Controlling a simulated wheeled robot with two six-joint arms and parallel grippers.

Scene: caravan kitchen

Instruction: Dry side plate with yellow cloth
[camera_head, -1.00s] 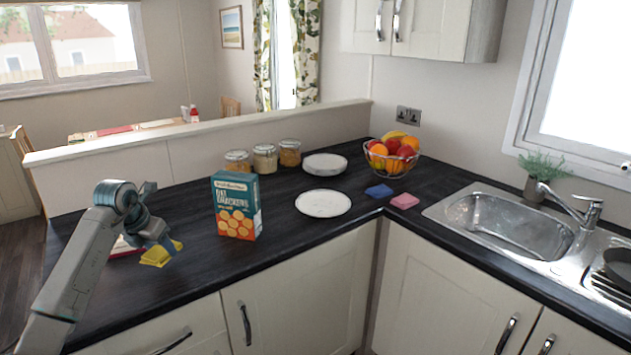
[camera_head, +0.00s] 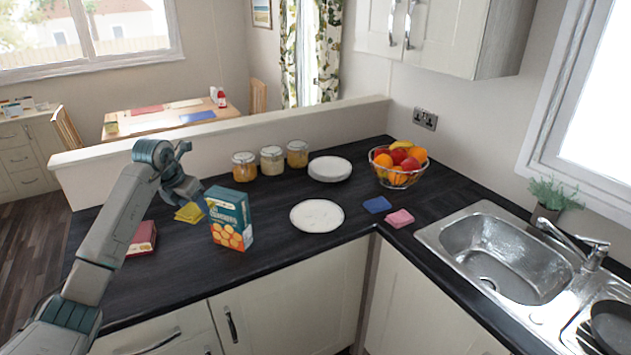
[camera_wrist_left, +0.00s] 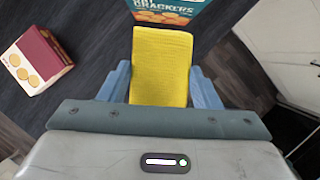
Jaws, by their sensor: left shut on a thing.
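A yellow cloth (camera_head: 189,212) hangs from my left gripper (camera_head: 190,203) above the counter, left of the cracker box. In the left wrist view the cloth (camera_wrist_left: 162,65) lies between the two blue-grey fingers of my left gripper (camera_wrist_left: 164,85), which is shut on it. A white side plate (camera_head: 316,215) lies flat by itself on the dark counter, right of the cracker box and apart from the gripper. A stack of white plates (camera_head: 329,169) stands behind it. My right gripper is not in view.
The blue cracker box (camera_head: 231,219) stands upright between the cloth and the single plate. A red box (camera_head: 143,238) lies left. Behind are several jars (camera_head: 272,160). Blue (camera_head: 377,204) and pink (camera_head: 399,218) cloths, a fruit bowl (camera_head: 398,178) and the sink (camera_head: 503,252) are right.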

